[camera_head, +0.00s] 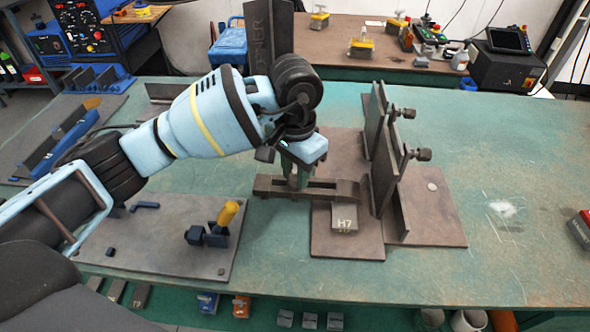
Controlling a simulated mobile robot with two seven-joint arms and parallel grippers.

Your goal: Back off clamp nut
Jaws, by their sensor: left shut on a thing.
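My left gripper (297,176) points down over the left part of a dark clamp bar (334,190) on the bench. It is shut on the clamp nut, which the fingers and wrist hide almost entirely. The clamp bar lies level, its right end by a grey block marked H7 (344,222). The block sits on a brown base plate (345,246). Upright dark plates (385,170) stand just right of the bar, with two knobbed screws (423,154) on their right side. My right gripper is not in view.
A grey plate (165,255) with a yellow-handled toggle clamp (226,214) lies at front left. A tall dark column (269,35) rises behind my wrist. The green bench (500,250) is largely clear to the right, except a dark red-trimmed block (582,228) at the edge.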

